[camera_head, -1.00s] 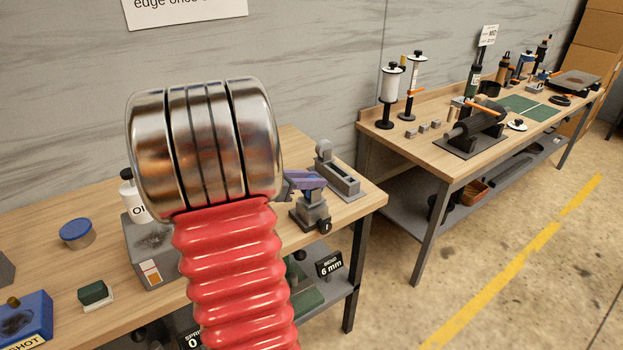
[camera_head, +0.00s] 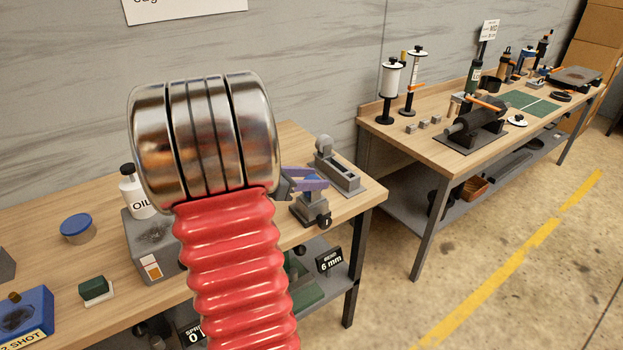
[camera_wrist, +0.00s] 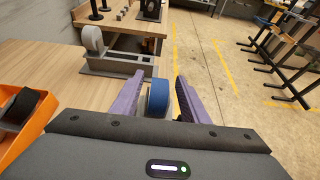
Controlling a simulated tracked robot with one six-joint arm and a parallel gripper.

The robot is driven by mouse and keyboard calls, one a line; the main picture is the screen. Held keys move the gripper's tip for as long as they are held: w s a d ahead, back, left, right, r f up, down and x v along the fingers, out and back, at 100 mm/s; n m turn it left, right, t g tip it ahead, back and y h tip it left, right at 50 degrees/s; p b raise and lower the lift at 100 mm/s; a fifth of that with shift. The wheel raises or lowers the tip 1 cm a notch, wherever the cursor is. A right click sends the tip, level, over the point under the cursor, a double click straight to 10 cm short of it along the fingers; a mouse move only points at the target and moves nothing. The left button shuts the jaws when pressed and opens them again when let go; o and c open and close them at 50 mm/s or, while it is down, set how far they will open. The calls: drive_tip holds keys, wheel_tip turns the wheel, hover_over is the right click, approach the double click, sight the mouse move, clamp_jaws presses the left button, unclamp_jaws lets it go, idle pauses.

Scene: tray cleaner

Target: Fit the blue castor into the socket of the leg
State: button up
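The blue castor (camera_wrist: 158,98) shows in the wrist view between the two purple fingers of my gripper (camera_wrist: 159,77). The fingers stand apart, with a visible gap at least on the right side of the castor. In the camera_head view, my gripper (camera_head: 306,180) is over the bench's right end, with blue showing between its fingers, just above a dark grey holder (camera_head: 310,207). I cannot make out the leg's socket; the castor's lower part is hidden.
A grey bar-like fixture with an upright grey wheel (camera_wrist: 92,39) lies just beyond my gripper; it also shows in the camera_head view (camera_head: 337,170). An orange tray (camera_wrist: 30,125) is at left. An oil bottle (camera_head: 136,190) and a blue-lidded tin (camera_head: 78,228) stand on the bench.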

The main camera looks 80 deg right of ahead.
drive_tip(key=shift+a, duration=0.1)
drive_tip(key=v, duration=1.3)
drive_tip(key=shift+w+a, duration=0.15)
drive_tip(key=shift+w, duration=0.15)
drive_tip(key=shift+r, duration=0.1)
idle(0.8)
